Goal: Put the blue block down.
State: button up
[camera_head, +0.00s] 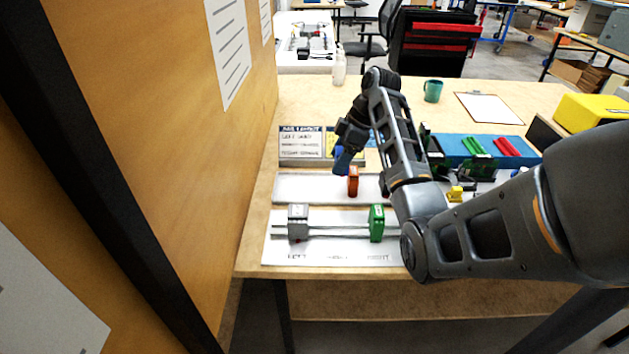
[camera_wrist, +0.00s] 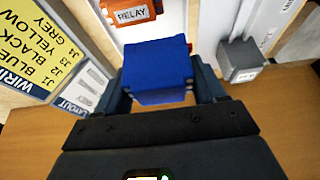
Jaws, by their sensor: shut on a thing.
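In the head view my gripper (camera_head: 343,150) points down over the back part of the work table. The block appears held above the surface; its underside is hidden from both cameras.
An orange relay block (camera_head: 353,182) stands on a white strip (camera_head: 300,187). In front, a grey block (camera_head: 298,221) and a green block (camera_head: 377,223) sit on a rail. A sign (camera_head: 300,146) stands behind. A wooden panel (camera_head: 180,120) rises at left.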

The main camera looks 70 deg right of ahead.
jog(key=w+f, duration=0.1)
jog(key=w, duration=0.1)
jog(key=w+a+f, duration=0.1)
jog(key=w+f, duration=0.1)
jog(key=w, duration=0.1)
jog(key=w+f, duration=0.1)
jog(key=w, duration=0.1)
jog(key=shift+w+a+f+p, duration=0.15)
jog(key=shift+w+f+p, duration=0.1)
jog(key=shift+w+p, duration=0.05)
jog(key=shift+f, duration=2.05)
jog(key=o, duration=1.1)
jog(key=shift+f, duration=0.1)
jog(key=shift+c, duration=0.2)
jog(key=v, duration=1.2)
